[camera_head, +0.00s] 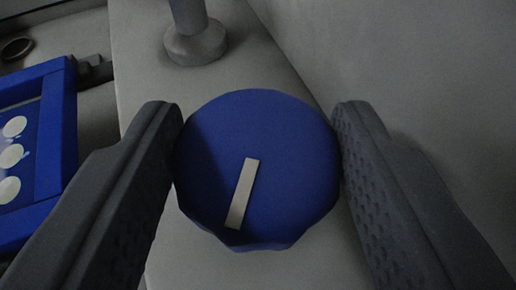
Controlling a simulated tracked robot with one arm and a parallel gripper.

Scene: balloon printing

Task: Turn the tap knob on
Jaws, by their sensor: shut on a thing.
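The tap knob (285,170) is a round blue knob with a pale bar-shaped mark on its face, tilted slightly to the right at its top. It sits in the middle of the view. My gripper (258,150) has one dark finger on each side of the knob, and both fingertips touch its rim. The gripper is shut on the knob. The knob's underside and its mount are hidden behind its face.
A grey post with a round base (195,42) stands on the pale ledge (140,50) behind the knob. A blue-framed panel with pale round spots (40,150) lies at the left. A grey wall (430,70) rises close on the right.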

